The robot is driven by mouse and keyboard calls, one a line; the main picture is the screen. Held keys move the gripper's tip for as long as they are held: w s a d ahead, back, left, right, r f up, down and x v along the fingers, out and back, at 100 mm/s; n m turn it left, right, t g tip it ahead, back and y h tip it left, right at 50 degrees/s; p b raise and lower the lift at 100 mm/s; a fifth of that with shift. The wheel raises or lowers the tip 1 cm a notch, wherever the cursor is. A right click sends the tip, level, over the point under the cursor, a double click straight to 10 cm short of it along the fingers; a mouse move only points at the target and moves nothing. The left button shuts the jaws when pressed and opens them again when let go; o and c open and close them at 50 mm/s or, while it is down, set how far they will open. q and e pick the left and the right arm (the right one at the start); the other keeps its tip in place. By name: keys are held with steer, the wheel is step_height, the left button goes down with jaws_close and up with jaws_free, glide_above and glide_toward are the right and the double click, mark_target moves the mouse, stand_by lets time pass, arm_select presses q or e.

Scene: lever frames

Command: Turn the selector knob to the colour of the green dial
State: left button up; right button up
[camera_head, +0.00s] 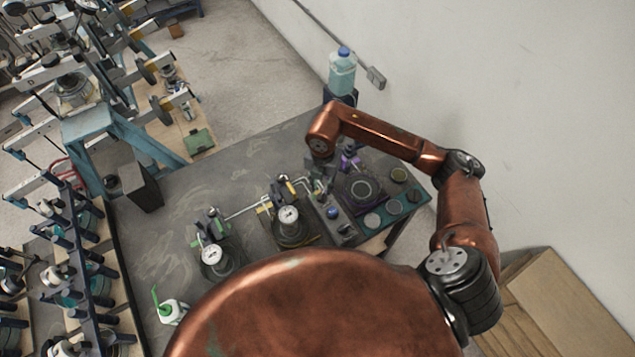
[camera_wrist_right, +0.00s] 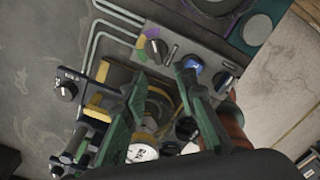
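The selector knob (camera_wrist_right: 155,50) is a dark knob with a white pointer line on a grey panel (camera_head: 343,228). Purple, green and yellow patches edge it in the right wrist view. I cannot tell surely which patch it points to. The green-marked unit with a white round dial (camera_head: 211,255) stands at the left of the bench in the head view. My right gripper (camera_head: 322,182) is above the panel. In the wrist view its fingers (camera_wrist_right: 160,76) are apart and empty, with the knob just beyond the tips. My left gripper is not in view.
A yellow-marked unit with a white dial (camera_head: 288,215) stands beside the panel. A blue knob (camera_wrist_right: 192,68) and a dark knob (camera_wrist_right: 222,80) sit along the panel. A purple-marked unit (camera_head: 350,160) is behind.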

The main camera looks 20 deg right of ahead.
mark_target(321, 197)
steer(key=shift+w+f, duration=0.1)
steer(key=shift+w, duration=0.25)
step_height(321, 197, down, 7)
steer(key=shift+s+d+r+p, duration=0.1)
steer(key=shift+d+r+p, duration=0.1)
steer(key=shift+p, duration=0.5)
steer(key=shift+f, duration=0.3)
steer(key=shift+a+f, duration=0.1)
steer(key=shift+f, duration=0.05)
jaws_close()
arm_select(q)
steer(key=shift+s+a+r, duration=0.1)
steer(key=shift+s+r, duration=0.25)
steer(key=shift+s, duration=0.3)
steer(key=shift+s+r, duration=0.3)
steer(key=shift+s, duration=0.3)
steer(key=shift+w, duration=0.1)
